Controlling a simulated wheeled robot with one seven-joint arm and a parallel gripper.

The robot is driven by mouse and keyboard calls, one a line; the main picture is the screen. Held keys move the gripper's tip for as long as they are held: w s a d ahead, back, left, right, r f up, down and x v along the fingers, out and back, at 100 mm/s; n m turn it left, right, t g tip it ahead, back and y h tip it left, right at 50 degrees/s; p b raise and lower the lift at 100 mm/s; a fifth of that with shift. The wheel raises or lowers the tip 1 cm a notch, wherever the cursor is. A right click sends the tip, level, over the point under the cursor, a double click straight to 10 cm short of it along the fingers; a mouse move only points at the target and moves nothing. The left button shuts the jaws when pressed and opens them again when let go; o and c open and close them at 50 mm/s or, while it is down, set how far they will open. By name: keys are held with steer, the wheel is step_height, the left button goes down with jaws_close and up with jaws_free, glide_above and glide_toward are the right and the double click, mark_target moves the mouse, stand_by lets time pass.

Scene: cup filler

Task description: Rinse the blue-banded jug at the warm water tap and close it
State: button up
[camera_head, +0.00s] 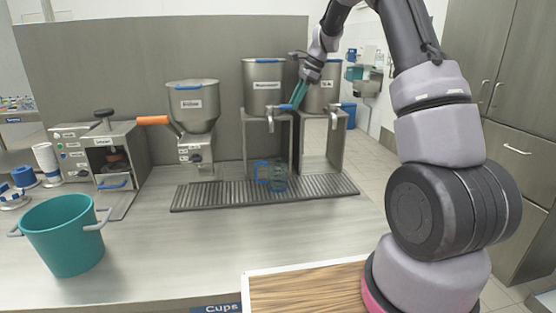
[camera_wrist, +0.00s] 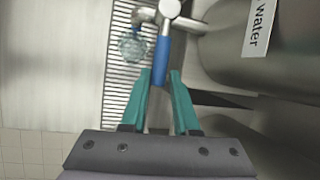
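The clear jug (camera_head: 278,178) with blue parts stands upright on the drip tray (camera_head: 330,187), below the warm water tap (camera_head: 270,122). From above, the jug (camera_wrist: 132,46) is beside the tap spout (camera_wrist: 143,16) in the wrist view; its contents are unclear. The tap's blue lever (camera_head: 287,106) points right in the head view. In the wrist view, the end of the blue lever (camera_wrist: 162,58) lies between the fingertips of my gripper (camera_wrist: 160,76). The teal fingers are apart, with a narrow gap beside the lever. My gripper (camera_head: 298,94) is high above the jug.
The warm water tank (camera_head: 264,72) stands beside a second tank (camera_head: 324,78) with its own tap. A teal bucket (camera_head: 65,240) is front left. The middle counter is clear.

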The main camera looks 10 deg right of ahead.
steer(key=o, duration=0.5)
steer(key=shift+w, duration=0.3)
steer(key=shift+c, duration=0.2)
steer(key=shift+s+r, duration=0.1)
steer(key=v, duration=1)
steer(key=shift+d+r, duration=0.25)
